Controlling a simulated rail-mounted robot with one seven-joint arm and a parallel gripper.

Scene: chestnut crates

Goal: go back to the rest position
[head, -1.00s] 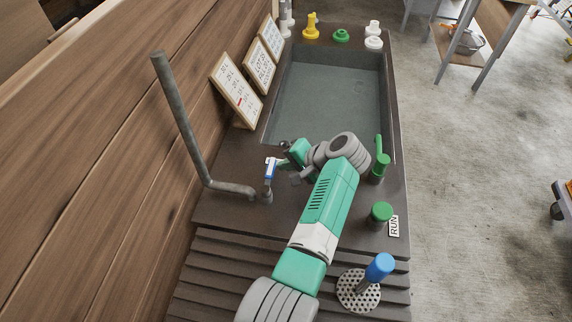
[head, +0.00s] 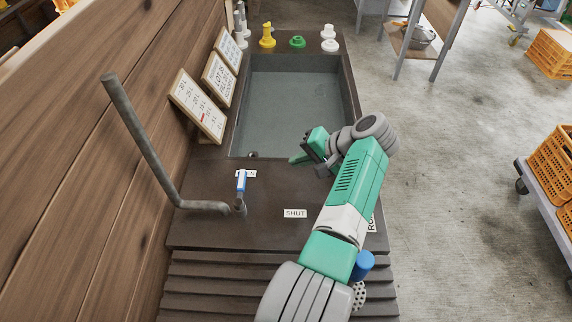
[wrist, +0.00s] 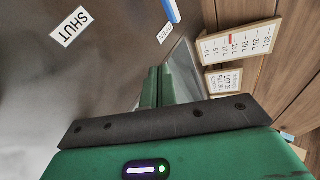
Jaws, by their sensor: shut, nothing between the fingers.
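My gripper (head: 298,159) is over the near right part of the sink basin in the head view. Its green fingers are together and empty, and they also show shut in the wrist view (wrist: 152,90). My green and white arm reaches up from the bottom of the head view, along the right side of the dark counter (head: 215,232). The gripper is apart from the blue-handled lever valve (head: 241,183), which stands to its left by the bent grey pipe (head: 150,148). The arm hides much of the counter's right side.
A SHUT label (head: 295,213) lies on the counter. Framed boards (head: 197,106) lean on the wooden wall at left. Yellow (head: 267,36), green (head: 298,41) and white fittings line the sink's far edge. A blue knob (head: 362,265) stands partly behind my arm. Orange crates (head: 552,160) are at right.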

